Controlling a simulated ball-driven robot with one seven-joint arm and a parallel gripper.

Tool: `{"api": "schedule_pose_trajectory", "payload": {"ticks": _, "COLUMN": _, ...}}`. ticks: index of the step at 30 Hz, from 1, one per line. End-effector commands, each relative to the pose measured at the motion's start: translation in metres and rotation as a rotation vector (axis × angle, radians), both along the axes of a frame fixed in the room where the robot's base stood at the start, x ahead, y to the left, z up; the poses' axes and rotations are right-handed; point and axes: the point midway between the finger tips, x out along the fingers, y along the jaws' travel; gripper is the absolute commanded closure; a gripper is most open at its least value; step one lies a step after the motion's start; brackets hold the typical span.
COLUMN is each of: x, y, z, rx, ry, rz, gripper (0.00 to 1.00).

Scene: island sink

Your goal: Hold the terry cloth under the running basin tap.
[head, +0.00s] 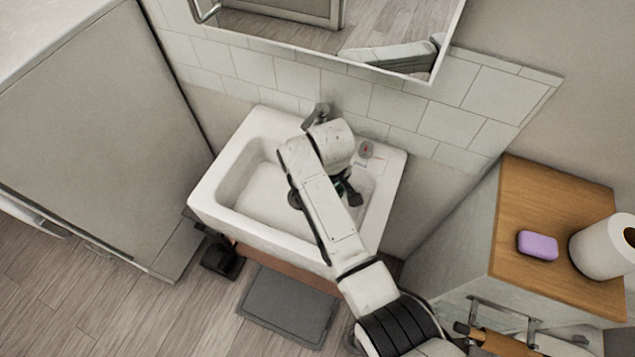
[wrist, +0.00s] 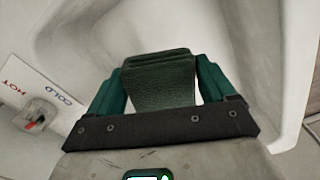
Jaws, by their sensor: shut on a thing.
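The white basin (head: 240,185) stands against the tiled wall, with my arm reaching over it. The metal tap (head: 318,115) is at its back edge, partly behind my arm. No water stream shows in either view. My gripper (wrist: 158,88) is over the basin, its teal fingers shut on a dark green, textured folded piece, which I take for the terry cloth (wrist: 160,75). In the head view my gripper (head: 352,192) is mostly hidden by my arm and the cloth cannot be made out. The white basin wall (wrist: 260,60) surrounds it in the wrist view.
A HOT/COLD plate with a red-marked control (head: 366,150) sits at the basin's back right; the control (wrist: 38,118) shows at the wrist view's left. A mirror (head: 400,40) hangs above. Purple soap (head: 538,245) and a paper roll (head: 605,247) stand on the wooden top (head: 545,195).

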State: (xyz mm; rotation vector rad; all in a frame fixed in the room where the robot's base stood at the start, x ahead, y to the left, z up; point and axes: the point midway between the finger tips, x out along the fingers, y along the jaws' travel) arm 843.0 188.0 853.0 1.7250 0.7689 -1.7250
Motion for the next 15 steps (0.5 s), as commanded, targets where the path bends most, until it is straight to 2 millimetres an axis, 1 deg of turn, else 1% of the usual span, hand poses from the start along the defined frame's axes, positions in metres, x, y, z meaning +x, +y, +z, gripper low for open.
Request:
{"api": "schedule_pose_trajectory", "payload": {"ticks": 1, "x": -0.004, "y": -0.001, "z": 0.004, "rx": -0.001, "ry": 0.001, "rz": 0.001, "gripper": 0.51}}
{"api": "schedule_pose_trajectory", "payload": {"ticks": 15, "x": -0.035, "y": -0.011, "z": 0.002, "rx": -0.001, "ry": 0.001, "rz": 0.0, "gripper": 0.51}}
